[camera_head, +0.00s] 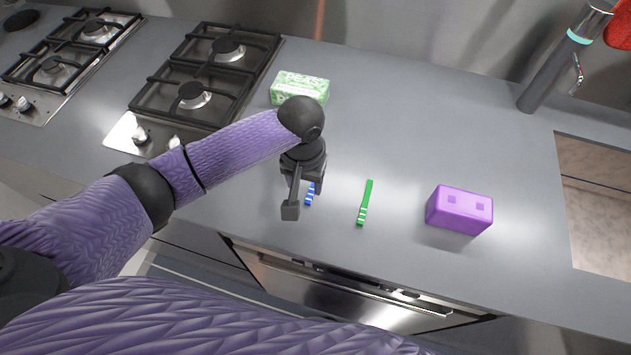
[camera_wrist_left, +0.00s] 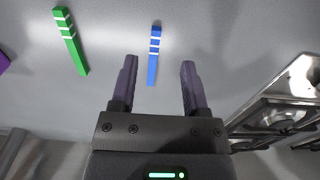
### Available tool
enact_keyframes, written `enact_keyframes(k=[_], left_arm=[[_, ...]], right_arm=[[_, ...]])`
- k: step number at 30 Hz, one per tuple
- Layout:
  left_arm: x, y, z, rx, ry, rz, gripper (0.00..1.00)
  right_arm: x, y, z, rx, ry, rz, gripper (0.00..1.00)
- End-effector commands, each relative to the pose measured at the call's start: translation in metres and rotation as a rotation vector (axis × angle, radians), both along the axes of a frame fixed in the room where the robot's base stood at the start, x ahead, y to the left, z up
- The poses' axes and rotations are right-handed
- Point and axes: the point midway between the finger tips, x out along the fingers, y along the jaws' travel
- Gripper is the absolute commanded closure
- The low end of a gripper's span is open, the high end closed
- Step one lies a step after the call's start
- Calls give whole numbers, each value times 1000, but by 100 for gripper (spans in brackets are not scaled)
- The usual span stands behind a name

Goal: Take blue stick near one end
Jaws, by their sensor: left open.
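The blue stick (camera_head: 310,195) lies on the grey counter and has white bands near one end. In the head view my left gripper (camera_head: 304,205) is above it and hides part of it. In the left wrist view the whole blue stick (camera_wrist_left: 153,56) shows between and beyond the fingertips, with its banded end farther away. My left gripper (camera_wrist_left: 158,64) is open and empty, with one finger on each side of the stick's line. My right gripper is not in view.
A green stick (camera_head: 365,203) with white bands lies to the right. A purple block (camera_head: 459,209) stands farther right, before the sink (camera_head: 594,190). A green-white box (camera_head: 300,88) is behind my left arm. Gas hobs (camera_head: 207,75) are at the left.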

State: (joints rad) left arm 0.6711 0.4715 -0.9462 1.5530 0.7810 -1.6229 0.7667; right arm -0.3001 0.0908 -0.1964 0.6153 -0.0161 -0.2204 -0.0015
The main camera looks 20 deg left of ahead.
Motion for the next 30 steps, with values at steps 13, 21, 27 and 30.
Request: enact_keyframes(k=[13,21,27,30], left_arm=[[5,-4,-62,0,-2,-4,41],[6,-4,-61,-1,-3,-4,71],[6,-4,-61,-1,-3,-4,100],[6,-4,-61,-1,-3,-4,100]], right_arm=[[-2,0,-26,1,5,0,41],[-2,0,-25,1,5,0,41],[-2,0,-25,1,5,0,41],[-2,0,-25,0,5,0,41]])
